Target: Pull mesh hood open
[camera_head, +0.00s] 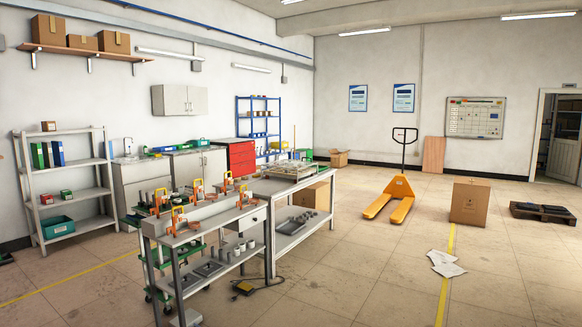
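I cannot clearly make out a mesh hood in this view. A low, flat, greyish box-like item (290,170) lies on top of the grey workbench (284,186) in the middle distance. It may be the hood, but it is too small and far to tell whether it has mesh or is open or shut. Neither of my grippers is in view.
A narrow metal bench (215,209) with orange clamps stands in front of the workbench. A foot pedal (243,288) with a cable lies on the floor. An orange pallet jack (396,194) and cardboard box (469,202) stand right. The front-right floor is mostly clear.

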